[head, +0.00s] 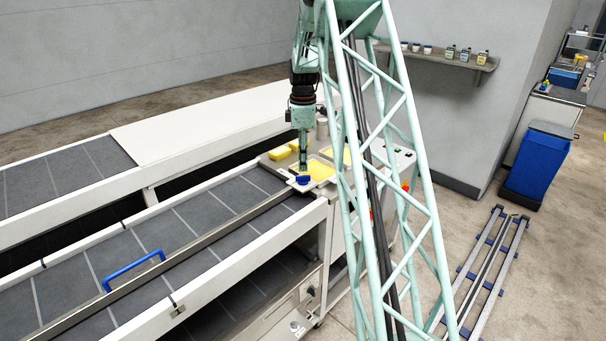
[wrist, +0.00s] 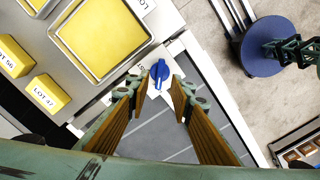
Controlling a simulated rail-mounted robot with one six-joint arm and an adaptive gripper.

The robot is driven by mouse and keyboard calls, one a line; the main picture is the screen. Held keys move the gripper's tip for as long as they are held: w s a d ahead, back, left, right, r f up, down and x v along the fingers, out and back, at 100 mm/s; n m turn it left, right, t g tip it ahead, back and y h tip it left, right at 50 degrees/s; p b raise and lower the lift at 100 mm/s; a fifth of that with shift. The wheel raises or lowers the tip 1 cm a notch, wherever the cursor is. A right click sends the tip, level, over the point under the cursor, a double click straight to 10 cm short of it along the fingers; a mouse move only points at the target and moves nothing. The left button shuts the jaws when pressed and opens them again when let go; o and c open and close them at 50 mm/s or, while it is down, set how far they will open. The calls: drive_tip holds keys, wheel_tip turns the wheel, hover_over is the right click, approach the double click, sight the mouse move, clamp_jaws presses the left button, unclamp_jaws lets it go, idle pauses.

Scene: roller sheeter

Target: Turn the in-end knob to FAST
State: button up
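The blue knob (wrist: 159,71) sits on a pale plate beside the belt, with its pointed handle toward the top of the wrist view. Small lettering beside it is partly hidden and too small to read surely. The knob also shows in the head view (head: 302,181), at the near corner of the machine top. My gripper (wrist: 158,84) is open, with its two tan-padded fingers either side of the knob in the picture. I cannot tell whether either finger touches it. In the head view my gripper (head: 303,168) points down just above the knob.
A metal tray with a yellow slab (wrist: 104,36) lies beside the knob. Yellow blocks marked LOT 56 (wrist: 15,57) and LOT 47 (wrist: 49,94) lie beyond it. Red and green controls (head: 406,186) sit at the machine's right end.

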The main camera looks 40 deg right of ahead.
sight(303, 176)
drive_tip(key=shift+f, duration=2.6)
drive_tip(key=shift+c, duration=0.4)
clamp_jaws()
